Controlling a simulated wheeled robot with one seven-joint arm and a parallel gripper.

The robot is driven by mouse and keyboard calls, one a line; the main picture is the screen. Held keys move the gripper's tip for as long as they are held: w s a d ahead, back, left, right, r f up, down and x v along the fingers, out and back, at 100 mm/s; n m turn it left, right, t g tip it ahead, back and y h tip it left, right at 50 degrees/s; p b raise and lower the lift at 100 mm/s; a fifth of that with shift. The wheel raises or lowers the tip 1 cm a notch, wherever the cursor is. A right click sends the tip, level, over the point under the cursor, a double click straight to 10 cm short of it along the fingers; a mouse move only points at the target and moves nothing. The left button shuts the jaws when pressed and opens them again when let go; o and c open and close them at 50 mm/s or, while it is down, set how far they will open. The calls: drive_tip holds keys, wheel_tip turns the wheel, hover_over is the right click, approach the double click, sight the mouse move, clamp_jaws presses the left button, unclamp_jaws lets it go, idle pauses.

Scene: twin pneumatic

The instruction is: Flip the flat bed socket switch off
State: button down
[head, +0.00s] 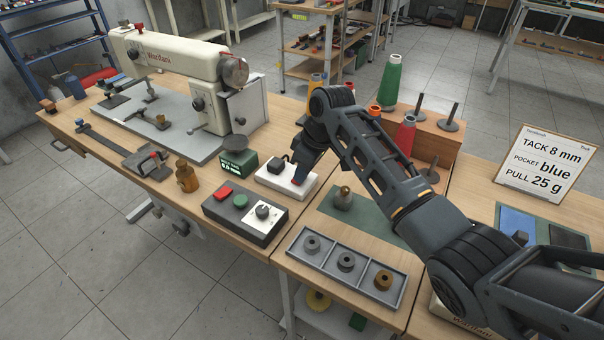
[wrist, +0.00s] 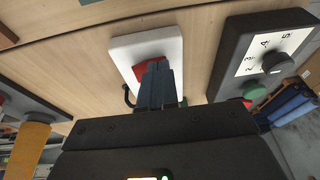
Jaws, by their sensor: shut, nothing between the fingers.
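The flat bed socket is a white block (head: 272,184) on the wooden table, beside the sewing machine's bed. A black plug (head: 278,166) sits in it. Its red switch (wrist: 147,70) shows in the wrist view, partly hidden by my fingers. In the wrist view the white block (wrist: 120,48) lies just beyond my gripper (wrist: 155,68). In the head view my gripper (head: 298,180) points down over the right end of the socket. My fingers are shut with nothing between them. The tips appear at or very close to the switch; I cannot tell whether they touch it or which way it is tilted.
A dark control box (head: 232,220) with red and green buttons and a dial (head: 263,211) stands in front of the socket. A small green scale (head: 238,163) is to its left. A grey tray (head: 328,274) and a wooden spool stand (head: 437,150) are to the right.

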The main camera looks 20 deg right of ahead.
drive_tip(key=shift+w+d+r, duration=0.15)
drive_tip(key=shift+w+d, duration=0.2)
drive_tip(key=shift+d, duration=0.1)
drive_tip(key=shift+r+p, duration=0.45)
drive_tip(key=shift+r, duration=0.05)
wheel_tip(320, 180, up, 4)
drive_tip(key=p, duration=0.3)
drive_tip(key=shift+a+f, duration=0.1)
drive_tip(key=shift+f, duration=0.05)
drive_tip(key=s+r+b, duration=0.1)
drive_tip(key=s+r, duration=0.2)
drive_tip(key=r, duration=0.5)
drive_tip(key=shift+s+r, duration=0.3)
drive_tip(key=shift+r, duration=0.05)
